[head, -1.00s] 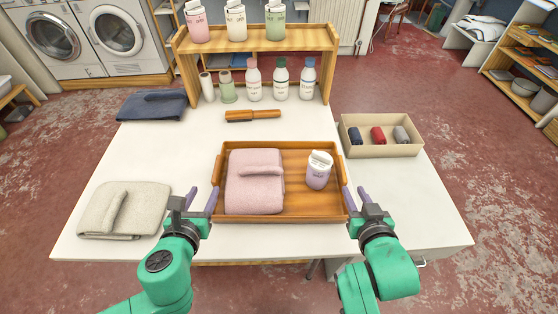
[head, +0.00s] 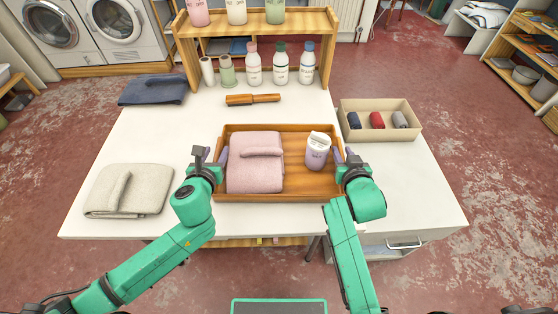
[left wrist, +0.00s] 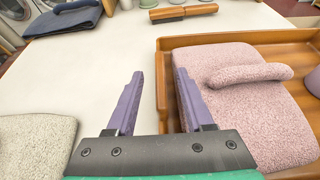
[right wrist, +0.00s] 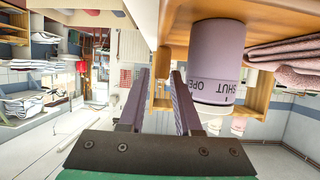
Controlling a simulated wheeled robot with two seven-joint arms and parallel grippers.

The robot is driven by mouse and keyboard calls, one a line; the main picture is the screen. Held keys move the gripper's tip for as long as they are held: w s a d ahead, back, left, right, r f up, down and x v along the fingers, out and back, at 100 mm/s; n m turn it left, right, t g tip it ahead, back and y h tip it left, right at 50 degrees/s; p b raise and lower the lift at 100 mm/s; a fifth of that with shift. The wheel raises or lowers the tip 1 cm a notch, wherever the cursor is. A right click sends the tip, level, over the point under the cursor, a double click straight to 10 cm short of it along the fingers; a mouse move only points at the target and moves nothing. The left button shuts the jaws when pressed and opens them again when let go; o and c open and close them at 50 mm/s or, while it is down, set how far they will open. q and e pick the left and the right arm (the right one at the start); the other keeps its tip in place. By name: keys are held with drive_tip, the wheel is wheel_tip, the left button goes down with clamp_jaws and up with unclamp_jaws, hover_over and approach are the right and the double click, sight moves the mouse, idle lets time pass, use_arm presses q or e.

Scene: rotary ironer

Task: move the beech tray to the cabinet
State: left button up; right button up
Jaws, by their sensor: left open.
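The beech tray (head: 310,190) lies on the white table, holding a folded pink towel (head: 254,172) and a lilac tub (head: 317,152) with a white lid. My left gripper (head: 215,158) is at the tray's left end. In the left wrist view its fingers (left wrist: 158,90) are apart, one on each side of the tray's left wall (left wrist: 163,85). My right gripper (head: 344,157) is at the right end; its fingers (right wrist: 160,88) sit around the end wall, and whether they grip is unclear. A white cabinet (head: 425,205) with a drawer handle adjoins the table's right side.
A beige box (head: 380,134) with rolled cloths stands on the cabinet's far part; its near top is clear. A grey towel (head: 128,190) lies left, a navy one (head: 153,90) behind it. A wooden brush (head: 252,99) and a bottle shelf (head: 255,20) are behind the tray.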

use_arm(q)
drive_tip(key=shift+x, duration=1.25)
use_arm(e)
drive_tip(key=x, duration=0.2)
drive_tip(key=shift+w+f, duration=0.1)
drive_tip(key=shift+w, duration=0.2)
use_arm(q)
drive_tip(key=c, duration=0.6)
use_arm(e)
clamp_jaws()
use_arm(q)
clamp_jaws()
use_arm(e)
drive_tip(key=shift+s, duration=0.1)
